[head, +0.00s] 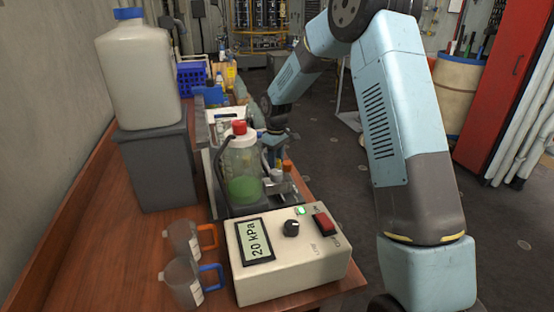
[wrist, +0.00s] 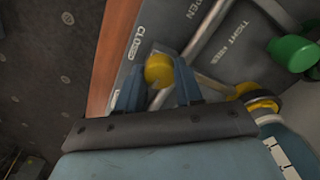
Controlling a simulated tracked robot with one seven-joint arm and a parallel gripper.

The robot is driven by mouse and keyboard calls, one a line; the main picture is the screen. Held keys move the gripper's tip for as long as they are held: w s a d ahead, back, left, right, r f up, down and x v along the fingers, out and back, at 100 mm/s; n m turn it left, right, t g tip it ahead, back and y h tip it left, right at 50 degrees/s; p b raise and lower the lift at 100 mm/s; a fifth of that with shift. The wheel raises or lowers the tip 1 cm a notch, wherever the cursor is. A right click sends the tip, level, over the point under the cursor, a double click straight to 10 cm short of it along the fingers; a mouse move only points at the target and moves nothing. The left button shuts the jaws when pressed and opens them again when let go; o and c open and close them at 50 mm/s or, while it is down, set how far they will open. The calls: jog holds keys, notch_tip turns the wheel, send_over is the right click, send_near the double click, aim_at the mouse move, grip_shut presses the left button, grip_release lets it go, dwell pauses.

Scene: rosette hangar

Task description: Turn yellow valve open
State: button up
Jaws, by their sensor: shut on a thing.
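The yellow valve handle (wrist: 158,70) is a round yellow knob on a metal rod, seen in the wrist view. My gripper (wrist: 157,80) has its two blue fingers on either side of the knob and is shut on it. The knob is beside a label starting "CLO" on the grey panel (wrist: 205,68); a label ending "PEN" is further up. In the head view my gripper (head: 275,143) is low over the rig behind the glass jar, and the valve is hidden there.
A green knob (wrist: 293,52) and another yellow fitting (wrist: 260,98) are right of my gripper. A jar with a red cap (head: 242,165), a control box reading 20 kPa (head: 285,265), two beakers (head: 183,280) and a large white jug (head: 140,75) crowd the wooden bench.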

jog(key=shift+w+d+n, duration=0.1)
jog(key=shift+n, duration=0.6)
jog(key=o, duration=1)
jog(key=shift+o, duration=0.2)
notch_tip(320, 180, up, 14)
jog(key=shift+f, duration=0.15)
